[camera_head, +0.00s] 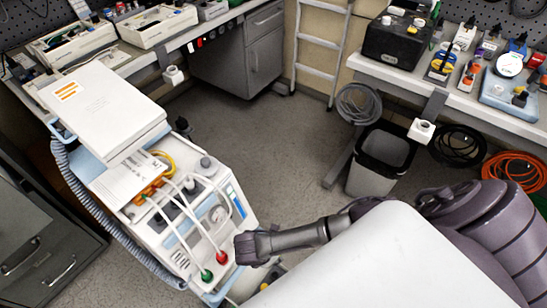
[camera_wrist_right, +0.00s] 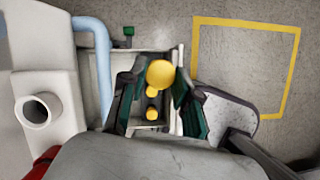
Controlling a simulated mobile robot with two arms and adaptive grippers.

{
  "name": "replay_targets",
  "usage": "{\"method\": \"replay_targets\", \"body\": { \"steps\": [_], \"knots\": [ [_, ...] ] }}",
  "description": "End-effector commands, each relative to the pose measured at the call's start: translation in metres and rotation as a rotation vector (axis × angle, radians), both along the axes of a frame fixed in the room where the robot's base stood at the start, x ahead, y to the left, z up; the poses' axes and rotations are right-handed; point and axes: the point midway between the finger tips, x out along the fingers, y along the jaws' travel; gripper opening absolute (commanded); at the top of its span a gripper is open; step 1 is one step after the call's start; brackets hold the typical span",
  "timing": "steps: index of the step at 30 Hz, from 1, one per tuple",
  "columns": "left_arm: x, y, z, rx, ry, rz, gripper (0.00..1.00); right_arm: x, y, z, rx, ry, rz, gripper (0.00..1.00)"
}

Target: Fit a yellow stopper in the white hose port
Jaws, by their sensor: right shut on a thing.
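In the right wrist view my right gripper (camera_wrist_right: 158,80) has its green-padded fingers closed on a yellow stopper (camera_wrist_right: 160,73) with a round head. The white hose port (camera_wrist_right: 39,109), a round collar with a dark, empty opening, is at the left of the wrist view, apart from the held stopper. In the head view my right arm (camera_head: 290,238) reaches in from the right to the front corner of the white pump unit (camera_head: 215,178). My left gripper is not in view.
A light blue tube (camera_wrist_right: 101,60) runs between the port and the gripper. A red part (camera_wrist_right: 42,163) is at lower left. Open floor lies behind my arm.

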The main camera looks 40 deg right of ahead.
Motion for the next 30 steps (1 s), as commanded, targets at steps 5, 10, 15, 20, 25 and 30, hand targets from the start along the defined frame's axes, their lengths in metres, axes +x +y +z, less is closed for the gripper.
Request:
{"method": "replay_targets", "body": {
  "steps": [5,10,15,20,25,30],
  "knots": [
    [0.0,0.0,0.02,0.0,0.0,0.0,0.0,0.001,0.0,0.027,0.001,-0.002,0.001,0.16],
    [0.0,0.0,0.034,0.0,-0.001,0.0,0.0,0.0,0.0,0.047,0.0,-0.001,0.0,0.16],
    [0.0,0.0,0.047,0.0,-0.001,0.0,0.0,0.0,0.0,0.067,0.001,0.0,0.001,0.16],
    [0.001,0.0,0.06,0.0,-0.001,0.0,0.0,0.0,0.0,0.086,0.0,-0.001,0.001,0.16],
    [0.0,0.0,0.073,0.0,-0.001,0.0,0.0,0.0,0.0,0.106,-0.001,-0.001,0.0,0.16],
    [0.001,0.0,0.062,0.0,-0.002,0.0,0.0,0.01,0.008,0.106,0.002,-0.003,0.0,0.16]
  ]
}}
